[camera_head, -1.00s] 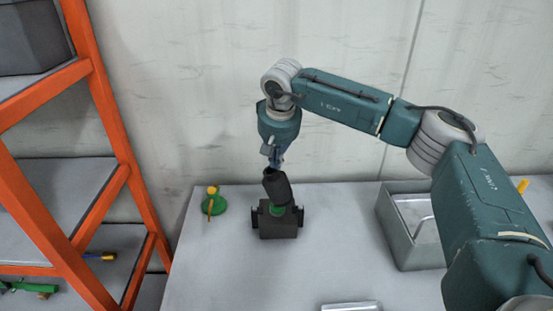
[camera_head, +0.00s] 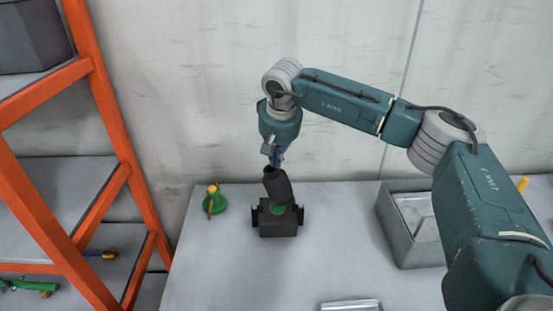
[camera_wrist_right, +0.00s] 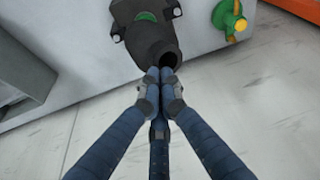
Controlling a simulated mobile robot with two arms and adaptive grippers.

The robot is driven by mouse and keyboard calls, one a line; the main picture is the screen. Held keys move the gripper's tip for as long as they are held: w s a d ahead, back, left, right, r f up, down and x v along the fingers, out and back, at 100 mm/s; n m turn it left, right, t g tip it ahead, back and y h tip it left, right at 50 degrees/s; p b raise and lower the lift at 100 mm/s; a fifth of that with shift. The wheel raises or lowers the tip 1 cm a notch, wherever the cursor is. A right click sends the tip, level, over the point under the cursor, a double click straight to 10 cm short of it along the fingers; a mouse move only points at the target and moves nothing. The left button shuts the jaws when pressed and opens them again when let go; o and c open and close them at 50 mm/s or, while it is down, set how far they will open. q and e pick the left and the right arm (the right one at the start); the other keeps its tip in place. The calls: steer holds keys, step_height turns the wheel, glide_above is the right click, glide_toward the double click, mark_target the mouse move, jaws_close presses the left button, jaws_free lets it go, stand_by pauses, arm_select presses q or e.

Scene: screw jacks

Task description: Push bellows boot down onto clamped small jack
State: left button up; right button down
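The black bellows boot (camera_head: 277,187) stands tilted on the green small jack (camera_head: 277,209), its open top leaning to the left. The jack sits in a dark clamp block (camera_head: 278,222) on the table, and most of it is hidden by the boot. In the right wrist view the boot (camera_wrist_right: 150,42) shows its dark open end near my fingertips. My right gripper (camera_head: 274,160) is just above the boot's upper end, pointing down. In the right wrist view its fingers (camera_wrist_right: 160,76) are together at the boot's rim, with nothing seen between them. My left gripper is not in view.
A green jack with a yellow top (camera_head: 213,201) stands left of the clamp. A grey bin (camera_head: 405,258) is to the right, under my right arm. A metal tray (camera_head: 350,306) lies at the front edge. An orange shelf rack (camera_head: 112,110) stands at left.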

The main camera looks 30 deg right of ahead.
steer(key=shift+r+p, duration=0.9)
steer(key=shift+p, duration=0.15)
steer(key=shift+s+r, duration=0.1)
steer(key=shift+r, duration=0.35)
steer(key=v, duration=1)
steer(key=shift+r, duration=0.4)
steer(key=shift+f, duration=0.1)
